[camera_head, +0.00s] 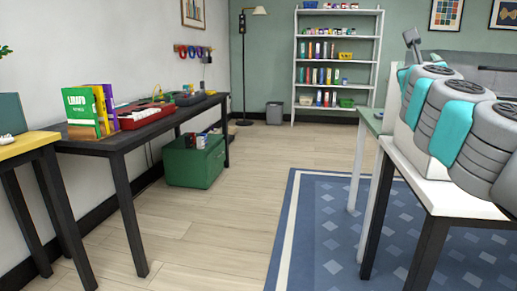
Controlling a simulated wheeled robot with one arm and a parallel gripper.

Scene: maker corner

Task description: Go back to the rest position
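Grey, ribbed arm links of mine with teal covers fill the right edge of the view, in front of a white-topped table with dark legs (455,199). The fingers of my gripper do not show, so I cannot see whether it is open or holds anything. The task names no other object.
A dark bench (150,130) along the left wall holds books (82,112) and red trays. A green chest (195,162) stands under it. A white shelf (295,65) and grey bin (274,112) stand at the back. The wooden floor (225,200) is clear beside a blue rug (325,235).

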